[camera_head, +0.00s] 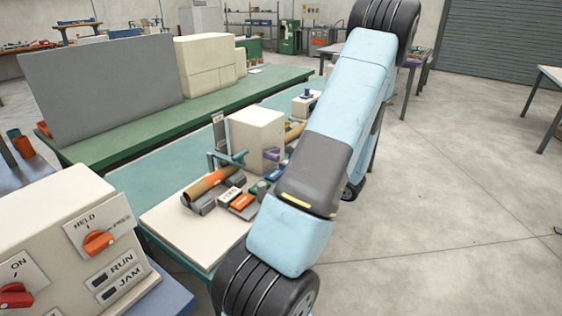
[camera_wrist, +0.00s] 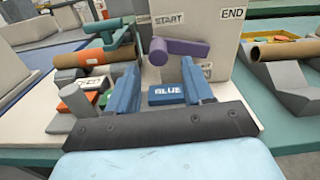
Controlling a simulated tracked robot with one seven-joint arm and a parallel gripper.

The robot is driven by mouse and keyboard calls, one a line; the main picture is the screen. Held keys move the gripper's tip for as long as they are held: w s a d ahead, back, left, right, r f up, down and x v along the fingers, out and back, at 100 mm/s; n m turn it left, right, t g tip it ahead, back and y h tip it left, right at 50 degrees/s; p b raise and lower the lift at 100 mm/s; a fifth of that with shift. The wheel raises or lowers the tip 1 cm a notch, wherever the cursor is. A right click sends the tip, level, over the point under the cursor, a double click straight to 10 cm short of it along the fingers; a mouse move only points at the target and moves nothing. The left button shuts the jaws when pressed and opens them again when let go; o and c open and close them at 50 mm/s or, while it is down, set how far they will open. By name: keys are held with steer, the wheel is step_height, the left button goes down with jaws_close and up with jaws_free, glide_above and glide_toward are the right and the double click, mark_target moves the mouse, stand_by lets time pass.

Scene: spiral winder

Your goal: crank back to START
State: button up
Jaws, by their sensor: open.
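The cream winder box (camera_wrist: 215,50) has a purple crank (camera_wrist: 180,48) on its face, with its knob end toward the left. A START label (camera_wrist: 170,18) is above the crank and an END label (camera_wrist: 232,14) is at the upper right. In the head view the purple crank (camera_head: 271,155) shows small on the cream box (camera_head: 256,132), beside my arm. My gripper (camera_wrist: 160,80) is open and empty, its two blue fingers apart, below and in front of the crank. A label behind the crank is partly hidden. My arm hides the gripper in the head view.
A block marked BLUE (camera_wrist: 167,95) shows between my fingers. A brown tube (camera_wrist: 82,57) with a teal frame (camera_wrist: 110,38) and small labelled blocks stand at left; another tube (camera_wrist: 285,50) is at right. A control panel (camera_head: 70,240) with HELD/FREE knob is at front left.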

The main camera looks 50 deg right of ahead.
steer(key=s, duration=0.8)
steer(key=shift+s+d, duration=0.2)
steer(key=shift+d, duration=0.15)
steer(key=shift+w, duration=0.1)
steer(key=w+a+r+n+g+y, duration=0.3)
steer(key=w+a+r+n+g, duration=0.15)
steer(key=a, duration=0.35)
steer(key=w+a+r+n+g+y, duration=0.2)
steer(key=w+a+r+n+g, duration=0.15)
steer(key=a+n, duration=0.35)
steer(key=w+a+r+n+g+y, duration=0.3)
steer(key=w+a+r+n+g, duration=0.15)
steer(key=a, duration=0.55)
steer(key=s+a+r+n+h, duration=0.4)
steer(key=a+r+n, duration=0.2)
steer(key=a+n, duration=0.3)
steer(key=s+a+r+n+h, duration=0.3)
steer(key=a+r+n+h, duration=0.2)
steer(key=a+n, duration=0.4)
steer(key=shift+s+r+h, duration=0.3)
steer(key=shift+s+r, duration=0.1)
steer(key=shift+r, duration=0.5)
steer(key=shift+s, duration=0.1)
steer(key=shift+c, duration=0.8)
